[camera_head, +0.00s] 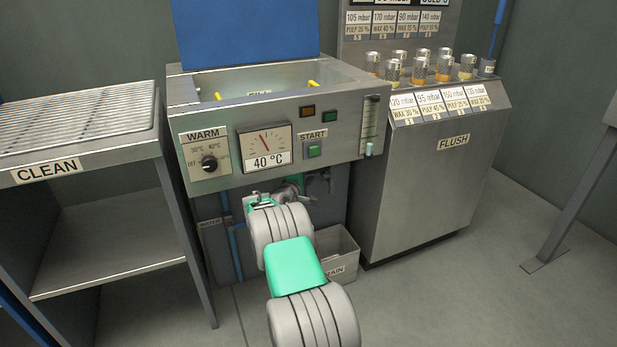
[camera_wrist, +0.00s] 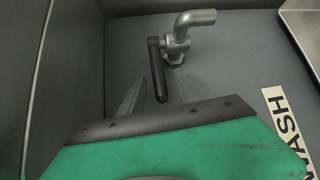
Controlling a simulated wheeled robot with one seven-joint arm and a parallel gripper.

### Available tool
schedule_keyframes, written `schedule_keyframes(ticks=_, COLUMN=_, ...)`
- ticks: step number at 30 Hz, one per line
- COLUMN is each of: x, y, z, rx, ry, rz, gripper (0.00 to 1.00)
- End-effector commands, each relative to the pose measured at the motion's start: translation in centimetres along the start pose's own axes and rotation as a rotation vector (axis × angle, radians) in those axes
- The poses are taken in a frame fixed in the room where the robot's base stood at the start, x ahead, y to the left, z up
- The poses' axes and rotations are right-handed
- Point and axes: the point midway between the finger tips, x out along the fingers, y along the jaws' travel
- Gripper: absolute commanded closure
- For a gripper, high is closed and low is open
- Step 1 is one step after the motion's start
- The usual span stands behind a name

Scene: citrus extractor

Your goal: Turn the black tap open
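The black tap handle (camera_wrist: 158,70) hangs down, slightly tilted, beside a bent grey metal pipe (camera_wrist: 195,19) on a grey panel in the wrist view. My gripper (camera_wrist: 155,94) points at it from below, with grey fingers apart on either side of the handle's lower end. I cannot tell whether they touch it. The fingers are partly hidden behind my green gripper body. In the head view my gripper (camera_head: 262,200) is below the machine's front panel, and my arm hides much of the tap area.
A grey bin (camera_head: 340,252) labelled DRAIN stands on the floor right of my arm. The CLEAN rack (camera_head: 80,160) is at the left and the FLUSH cabinet (camera_head: 430,190) at the right. A WASH label (camera_wrist: 287,125) is on the panel in the wrist view.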

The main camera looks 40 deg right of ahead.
Motion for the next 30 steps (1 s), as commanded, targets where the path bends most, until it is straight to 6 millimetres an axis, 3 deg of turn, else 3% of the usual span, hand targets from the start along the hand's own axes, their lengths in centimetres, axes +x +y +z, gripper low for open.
schedule_keyframes(ticks=5, x=-0.03, y=0.07, z=-0.01, rx=0.001, ry=0.0, rz=0.0, gripper=0.62)
schedule_keyframes(ticks=19, x=-0.06, y=0.04, z=-0.03, rx=0.002, ry=0.001, rz=-0.001, gripper=1.0)
schedule_keyframes(ticks=30, x=-0.07, y=0.03, z=-0.04, rx=0.002, ry=0.001, rz=-0.001, gripper=1.0)
